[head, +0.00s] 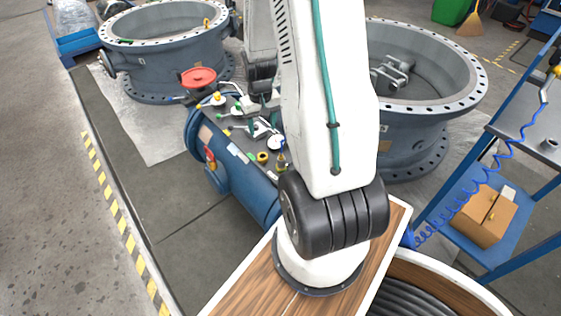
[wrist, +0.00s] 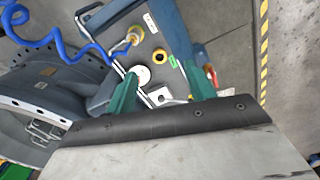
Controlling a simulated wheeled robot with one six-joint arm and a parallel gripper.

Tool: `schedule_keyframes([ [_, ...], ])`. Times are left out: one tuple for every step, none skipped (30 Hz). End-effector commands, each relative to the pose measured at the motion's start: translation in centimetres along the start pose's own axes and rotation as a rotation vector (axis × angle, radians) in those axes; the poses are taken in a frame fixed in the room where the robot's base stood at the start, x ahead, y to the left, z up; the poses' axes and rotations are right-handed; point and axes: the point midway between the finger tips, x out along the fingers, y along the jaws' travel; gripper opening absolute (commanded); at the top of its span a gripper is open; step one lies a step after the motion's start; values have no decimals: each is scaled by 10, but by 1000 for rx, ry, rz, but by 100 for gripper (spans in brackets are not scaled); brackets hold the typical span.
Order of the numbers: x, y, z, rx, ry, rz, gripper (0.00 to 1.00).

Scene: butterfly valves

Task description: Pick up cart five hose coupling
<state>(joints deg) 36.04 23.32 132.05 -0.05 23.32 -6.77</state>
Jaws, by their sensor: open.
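In the wrist view, a brass-yellow hose coupling (wrist: 133,37) sits at the end of a coiled blue hose (wrist: 62,44), above and left of my fingers. My gripper (wrist: 162,82) has two green fingers set wide apart, with nothing held between them. The coupling is outside the finger gap and not touched. A white round disc (wrist: 142,76) and a white square piece (wrist: 160,96) lie between or just beyond the fingers. In the head view, my gripper is over the blue cylinder's fittings and partly hidden by my arm.
Large flanged valve bodies stand at the back left (head: 165,50) and right (head: 420,120). A blue cart (head: 475,225) at right holds a cardboard box (head: 485,217). The left floor is clear.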

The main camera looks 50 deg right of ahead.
Motion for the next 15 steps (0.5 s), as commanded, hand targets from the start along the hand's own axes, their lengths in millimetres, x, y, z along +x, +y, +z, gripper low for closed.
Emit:
schedule_keyframes([
  [25, 15, 1, 29, -15, -1, 54],
  [37, 22, 1, 43, -17, -1, 54],
  [51, 31, 2, 58, -19, -2, 54],
  [61, 37, 2, 69, -20, -2, 54],
  [70, 42, 3, 79, -22, -2, 54],
  [81, 48, 5, 90, -22, -2, 54],
  [87, 52, 6, 97, -23, -2, 54],
  [93, 55, 7, 103, -23, -2, 54],
  [99, 58, 8, 110, -23, -2, 54],
  [103, 60, 9, 114, -24, -2, 54],
  [106, 62, 9, 116, -24, -2, 54],
  [110, 63, 9, 118, -23, -2, 54],
  [113, 63, 9, 119, -24, -2, 54],
  [116, 64, 10, 120, -24, -2, 54],
  [120, 64, 10, 120, -24, -2, 54],
])
